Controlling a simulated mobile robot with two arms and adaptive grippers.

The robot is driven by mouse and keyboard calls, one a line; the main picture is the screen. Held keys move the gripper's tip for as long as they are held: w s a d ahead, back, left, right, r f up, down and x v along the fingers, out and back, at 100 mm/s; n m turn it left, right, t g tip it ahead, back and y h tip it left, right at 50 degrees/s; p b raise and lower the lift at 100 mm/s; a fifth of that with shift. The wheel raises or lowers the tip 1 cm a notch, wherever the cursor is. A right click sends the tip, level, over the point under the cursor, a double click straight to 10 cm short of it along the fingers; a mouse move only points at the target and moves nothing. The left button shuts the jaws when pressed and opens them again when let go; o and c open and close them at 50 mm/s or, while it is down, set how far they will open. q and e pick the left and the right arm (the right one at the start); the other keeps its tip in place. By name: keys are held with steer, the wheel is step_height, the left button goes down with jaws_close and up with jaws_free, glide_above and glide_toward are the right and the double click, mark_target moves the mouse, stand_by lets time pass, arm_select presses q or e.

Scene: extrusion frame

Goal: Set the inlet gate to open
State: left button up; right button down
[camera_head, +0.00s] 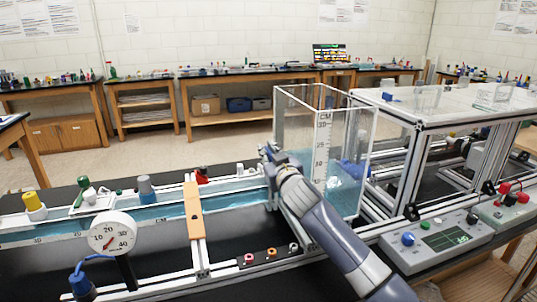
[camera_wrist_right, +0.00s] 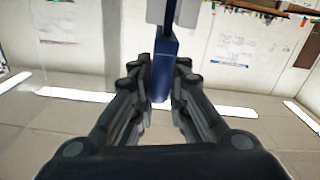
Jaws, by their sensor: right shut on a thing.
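My right arm reaches in from the lower right in the head view. Its gripper (camera_head: 270,160) is at the joint between the water channel (camera_head: 150,212) and the clear tank (camera_head: 322,125), and it hides most of what it holds. In the right wrist view my right gripper (camera_wrist_right: 160,82) is shut on a dark blue handle (camera_wrist_right: 163,55), which stands upright between its fingers with a grey part above. This looks like the inlet gate's handle, though the gate plate itself is hidden. My left gripper is not in view.
A round dial gauge (camera_head: 111,235) and a wooden crosspiece (camera_head: 193,210) stand along the channel to the left. A control box (camera_head: 437,242) with knobs is at the lower right. A clear-topped frame (camera_head: 450,105) stands behind it. Benches line the far wall.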

mark_target(270, 152)
step_height(270, 152, up, 4)
steer(key=shift+r+p, duration=0.25)
steer(key=shift+p, duration=0.95)
steer(key=c, duration=1.6)
jaws_free()
steer(key=shift+d, duration=0.15)
steer(key=shift+f, duration=0.1)
steer(key=shift+s+d+f, duration=0.1)
steer(key=shift+s, duration=0.35)
steer(key=v, duration=1.1)
steer(key=shift+d, duration=0.1)
